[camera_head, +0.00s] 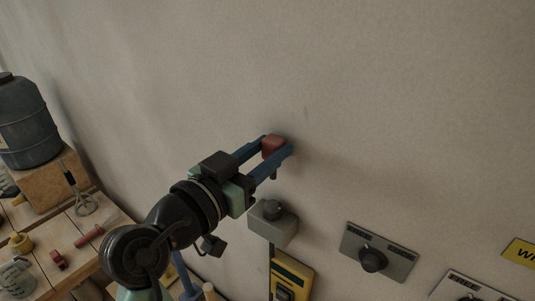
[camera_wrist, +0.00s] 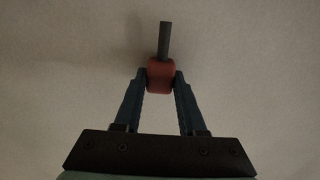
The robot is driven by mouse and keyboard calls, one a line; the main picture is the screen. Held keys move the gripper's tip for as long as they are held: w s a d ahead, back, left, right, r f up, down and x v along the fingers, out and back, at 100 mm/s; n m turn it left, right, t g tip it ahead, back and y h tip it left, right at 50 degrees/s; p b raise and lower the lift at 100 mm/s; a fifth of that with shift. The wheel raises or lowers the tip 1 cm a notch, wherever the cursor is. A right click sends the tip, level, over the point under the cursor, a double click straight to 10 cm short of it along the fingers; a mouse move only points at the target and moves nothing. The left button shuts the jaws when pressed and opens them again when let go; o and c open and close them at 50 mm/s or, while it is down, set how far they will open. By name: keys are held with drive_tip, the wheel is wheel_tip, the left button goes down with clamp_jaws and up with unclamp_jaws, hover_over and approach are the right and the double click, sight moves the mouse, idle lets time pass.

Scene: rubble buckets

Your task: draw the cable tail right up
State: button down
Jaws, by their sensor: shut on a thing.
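My gripper (camera_head: 277,146) is in front of the plain wall, its two blue fingers shut on a small red block-like piece (camera_head: 271,145). In the wrist view the red piece (camera_wrist: 160,75) sits between the fingertips of my gripper (camera_wrist: 160,80). A dark, thin, straight length, which looks like the cable tail (camera_wrist: 165,41), sticks out of the red piece toward the top of that picture.
A grey box with a round knob (camera_head: 272,222) is on the wall just below my gripper. A knob plate (camera_head: 379,253) and a yellow-framed switch (camera_head: 292,277) are lower. At left, a wooden table (camera_head: 99,248) holds a whisk, several small items and a dark barrel (camera_head: 28,122) on a block. The wall above is clear.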

drive_tip(key=c, duration=0.8)
unclamp_jaws()
drive_tip(key=shift+r, duration=0.45)
drive_tip(key=o, duration=0.3)
drive_tip(key=shift+f, duration=0.2)
drive_tip(key=shift+s+a+f, duration=0.1)
drive_tip(key=shift+s+a, duration=0.1)
drive_tip(key=shift+s, duration=0.05)
drive_tip(key=b+v, duration=0.6)
drive_tip(key=v, duration=0.6)
drive_tip(key=shift+s+a, duration=0.1)
drive_tip(key=shift+s, duration=0.1)
